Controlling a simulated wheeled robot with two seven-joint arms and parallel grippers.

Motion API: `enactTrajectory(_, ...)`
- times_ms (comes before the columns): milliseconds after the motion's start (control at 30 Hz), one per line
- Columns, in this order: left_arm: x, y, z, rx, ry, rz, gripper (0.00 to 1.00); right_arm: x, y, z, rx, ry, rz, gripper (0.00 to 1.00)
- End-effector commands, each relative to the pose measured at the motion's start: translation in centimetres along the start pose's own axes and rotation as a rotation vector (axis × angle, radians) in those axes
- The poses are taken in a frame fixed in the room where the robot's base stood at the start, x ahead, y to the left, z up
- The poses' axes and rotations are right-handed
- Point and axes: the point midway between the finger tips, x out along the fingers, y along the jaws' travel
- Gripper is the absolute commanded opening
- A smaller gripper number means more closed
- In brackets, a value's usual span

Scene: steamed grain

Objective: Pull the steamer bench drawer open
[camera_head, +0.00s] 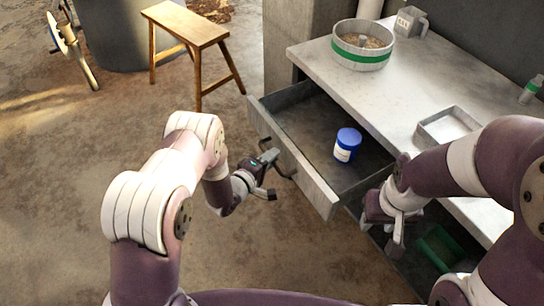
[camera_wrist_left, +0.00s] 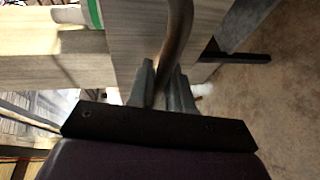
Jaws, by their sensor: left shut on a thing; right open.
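The steamer bench drawer (camera_head: 304,176) stands pulled out from the bench (camera_head: 345,75), its inside visible from above. A blue-lidded white jar (camera_head: 347,145) stands in it. My left gripper (camera_head: 269,172) is at the drawer front, shut on the dark curved drawer handle (camera_head: 287,175). In the left wrist view the handle (camera_wrist_left: 177,38) runs between the two fingers of my left gripper (camera_wrist_left: 163,85). My right gripper (camera_head: 394,232) is open and empty, pointing down beside the drawer's right end, partly hidden by its own arm.
On the bench top are a round green-banded pot (camera_head: 362,57) with grain-like contents, a grey cup (camera_head: 410,21), a square tray (camera_head: 446,127) and a small bottle (camera_head: 531,89). A green object (camera_head: 441,250) lies low under the bench. A wooden stool (camera_head: 187,24) stands back left; floor before the drawer is clear.

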Motion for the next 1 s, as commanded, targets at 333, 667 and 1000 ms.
enactTrajectory(333,0.0,-0.1,0.0,-0.001,-0.001,-0.001,0.25,0.0,0.0,0.0,0.0,0.0,0.0,0.43)
enactTrajectory(667,-5.0,0.1,-0.1,-0.004,0.003,-0.005,0.25,-0.7,0.0,-0.1,0.0,0.0,0.0,0.43)
enactTrajectory(1000,-12.1,0.0,-0.1,-0.001,0.002,-0.003,0.25,-1.2,0.0,-0.1,0.0,0.0,0.0,0.43)
